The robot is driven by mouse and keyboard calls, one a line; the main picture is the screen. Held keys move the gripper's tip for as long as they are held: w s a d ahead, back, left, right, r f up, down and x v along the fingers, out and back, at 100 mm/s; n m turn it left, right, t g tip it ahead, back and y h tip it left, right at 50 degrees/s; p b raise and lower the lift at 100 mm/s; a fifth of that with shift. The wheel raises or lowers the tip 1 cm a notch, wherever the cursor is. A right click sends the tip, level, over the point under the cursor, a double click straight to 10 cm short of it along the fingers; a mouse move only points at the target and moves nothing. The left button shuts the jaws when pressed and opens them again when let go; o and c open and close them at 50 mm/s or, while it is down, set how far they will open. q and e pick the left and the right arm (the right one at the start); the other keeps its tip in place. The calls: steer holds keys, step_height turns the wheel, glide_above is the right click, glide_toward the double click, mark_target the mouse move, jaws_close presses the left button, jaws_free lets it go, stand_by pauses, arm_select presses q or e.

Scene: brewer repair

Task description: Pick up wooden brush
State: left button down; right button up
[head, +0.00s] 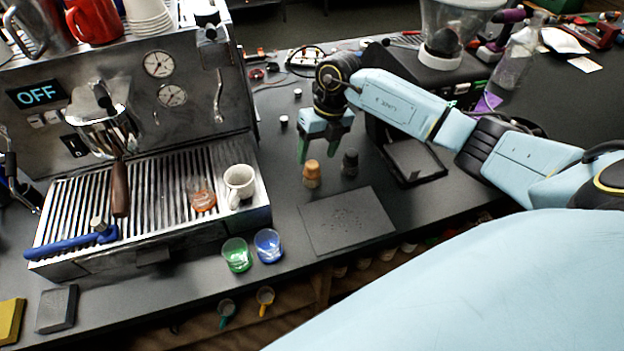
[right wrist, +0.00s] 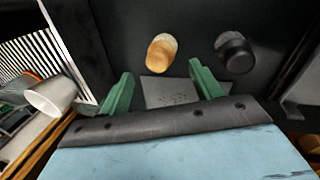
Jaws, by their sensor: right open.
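The wooden brush (head: 311,174) is a short, round, orange-brown piece standing on the dark counter, right of the espresso machine. In the right wrist view the brush (right wrist: 160,55) shows with a paler end. My right gripper (head: 321,147) points down with green fingers, just behind and above the brush. In the right wrist view the open fingers (right wrist: 160,73) are apart with nothing between them, and the brush lies beyond the gap. My left gripper is not seen.
A similar black piece (head: 349,163) stands close to the brush's right. A grey mat (head: 348,220) lies in front. The espresso machine (head: 150,120) with a white cup (head: 239,184) is left. Green (head: 237,255) and blue (head: 268,246) glasses stand near the counter's front edge.

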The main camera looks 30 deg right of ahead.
mark_target(314, 163)
steer(key=shift+w+b+x, duration=0.2)
steer(key=shift+b+x, duration=1.9)
steer(key=shift+x, duration=0.6)
steer(key=shift+d+r, duration=0.1)
steer(key=shift+c, duration=0.4)
steer(key=c, duration=1)
